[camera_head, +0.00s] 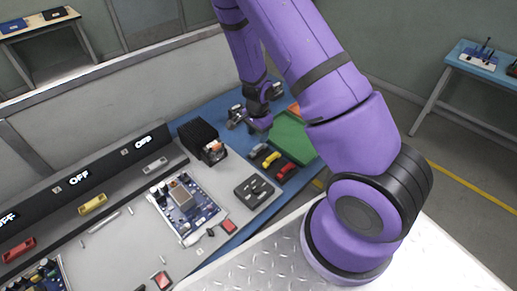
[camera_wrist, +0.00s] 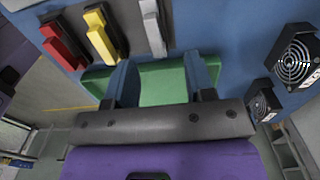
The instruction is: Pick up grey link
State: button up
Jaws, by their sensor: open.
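In the wrist view the grey link (camera_wrist: 153,28) is at the top, beyond the fingertips and right of the yellow link (camera_wrist: 101,36) and red link (camera_wrist: 62,42). My gripper (camera_head: 250,120) is above the table, just behind the grey link in the head view. In the wrist view my gripper (camera_wrist: 160,68) has its two fingers apart with nothing held between them.
A green tray (camera_head: 291,138) lies right of the gripper; it also shows behind the fingers in the wrist view (camera_wrist: 163,84). A black fan unit (camera_head: 201,139) stands left of the links. A grey board with a circuit board (camera_head: 187,207) and black holder (camera_head: 254,192) is nearer.

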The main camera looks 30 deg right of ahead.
aim_at(258, 147)
jog(key=shift+s+a+f, duration=0.1)
jog(key=shift+s+f, duration=0.05)
jog(key=shift+f, duration=0.95)
jog(key=shift+s+a+f, duration=0.1)
jog(key=shift+f, duration=1.05)
jog(key=shift+s+a+f, duration=0.1)
jog(key=shift+s+f, duration=0.05)
jog(key=shift+f, duration=0.95)
jog(key=shift+c, duration=0.4)
grip_shut()
